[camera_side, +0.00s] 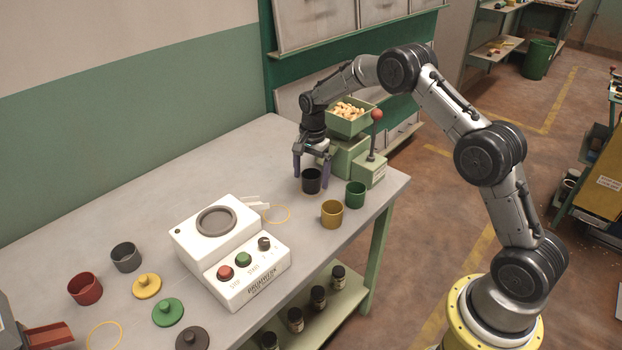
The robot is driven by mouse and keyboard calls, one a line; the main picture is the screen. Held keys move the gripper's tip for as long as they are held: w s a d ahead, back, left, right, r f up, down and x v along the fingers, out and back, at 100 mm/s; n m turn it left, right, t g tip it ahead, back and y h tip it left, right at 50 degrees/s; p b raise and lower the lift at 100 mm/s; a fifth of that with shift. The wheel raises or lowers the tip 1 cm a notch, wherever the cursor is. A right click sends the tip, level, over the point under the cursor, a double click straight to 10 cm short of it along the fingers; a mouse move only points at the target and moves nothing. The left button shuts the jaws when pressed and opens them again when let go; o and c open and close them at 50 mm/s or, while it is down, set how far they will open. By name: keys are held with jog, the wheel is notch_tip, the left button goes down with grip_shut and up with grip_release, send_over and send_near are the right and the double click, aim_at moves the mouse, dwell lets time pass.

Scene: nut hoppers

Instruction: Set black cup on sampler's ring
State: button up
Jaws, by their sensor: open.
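The black cup (311,186) stands upright on the grey table in front of the green nut hopper. My gripper (311,176) points down over it, open, with one finger on each side of the cup. I cannot tell whether the fingers touch it. A thin yellowish line shows at the cup's base. A thin yellow ring (289,219) lies flat and empty beside the white machine. Another yellow ring (119,331) lies at the front left. The white machine (190,241) has a round grey top and coloured buttons. No label that I can read marks the sampler.
The green hopper (344,127) holds nuts; a red-knobbed lever (376,115) stands beside it. A green cup (355,196) and a mustard cup (332,215) stand close right of the black cup. Red (85,291) and grey (126,258) cups and several coloured lids are at left.

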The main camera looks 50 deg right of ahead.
jog(key=s+a+r+n+t, duration=0.15)
jog(key=s+r, duration=0.25)
jog(key=r, duration=0.6)
jog(key=s+a+r+n, duration=0.2)
jog(key=s+r, duration=0.1)
jog(key=r, duration=0.7)
jog(key=s+a+r+n+t, duration=0.1)
jog(key=s+a+r+n, duration=0.25)
jog(key=s+r, duration=0.45)
jog(key=s+a+f+n+t, duration=0.1)
jog(key=s+n, duration=0.3)
jog(key=s, duration=0.7)
jog(key=s+a+f+n+t, duration=0.1)
jog(key=s+a+f+n, duration=0.1)
jog(key=s, duration=0.9)
jog(key=f+n, duration=0.1)
jog(key=n, duration=0.1)
jog(key=shift+s+f+n+t, duration=0.2)
jog(key=shift+s+n+t, duration=0.1)
jog(key=shift+n+t, duration=0.1)
